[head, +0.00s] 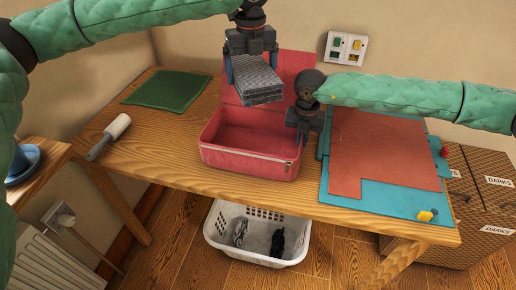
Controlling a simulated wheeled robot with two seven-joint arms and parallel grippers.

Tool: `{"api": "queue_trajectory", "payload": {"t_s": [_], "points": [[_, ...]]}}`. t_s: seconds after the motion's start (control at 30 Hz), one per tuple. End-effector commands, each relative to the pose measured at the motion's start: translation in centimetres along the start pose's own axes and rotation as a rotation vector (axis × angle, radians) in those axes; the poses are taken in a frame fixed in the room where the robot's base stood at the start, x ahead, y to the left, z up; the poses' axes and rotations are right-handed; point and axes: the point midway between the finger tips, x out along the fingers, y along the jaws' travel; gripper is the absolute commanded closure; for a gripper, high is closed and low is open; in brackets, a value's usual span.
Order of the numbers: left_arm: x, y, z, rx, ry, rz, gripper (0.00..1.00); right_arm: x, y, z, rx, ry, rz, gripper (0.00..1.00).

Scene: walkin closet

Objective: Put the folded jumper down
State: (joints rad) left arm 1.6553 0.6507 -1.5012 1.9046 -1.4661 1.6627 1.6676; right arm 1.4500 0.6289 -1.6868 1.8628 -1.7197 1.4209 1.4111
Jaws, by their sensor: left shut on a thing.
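The folded jumper (258,88) is a grey, layered bundle. My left gripper (254,68) comes down from above and is shut on it, holding it in the air in front of the raised lid of an open pink-red case (235,161). The case stands on the wooden table (170,150), and the part of its inside that shows looks empty. My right gripper (302,125) is at the right side of the case, near its rim. Its fingers are dark and partly hidden, so its opening does not show.
A green cloth (167,90) lies at the back left, with a lint roller (108,136) in front of it. A red cloth (380,155) lies on a blue folding board (395,202) at the right. A white basket (222,232) is under the table. Wicker hampers (462,212) stand at right.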

Motion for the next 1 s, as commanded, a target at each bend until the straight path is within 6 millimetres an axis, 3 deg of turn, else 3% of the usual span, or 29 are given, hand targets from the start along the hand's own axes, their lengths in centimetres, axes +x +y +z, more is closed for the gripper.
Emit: {"api": "queue_trajectory", "payload": {"t_s": [0.2,0.5,0.67,1.0], "points": [[5.7,0.8,-1.0,0.0,0.004,0.001,0.41,0.0,0.0,0.0,0.0,0.0,0.0,1.0],[10.9,2.0,-1.3,-0.096,0.002,0.0,0.41,0.0,0.0,0.0,0.0,0.0,0.0,1.0],[12.0,2.5,-0.7,-0.261,0.001,0.0,0.41,-0.1,0.0,0.0,0.0,0.0,0.0,1.0],[10.0,2.8,1.7,-0.713,-0.001,-0.001,0.41,0.0,0.0,0.0,0.0,0.0,0.0,1.0]]}}
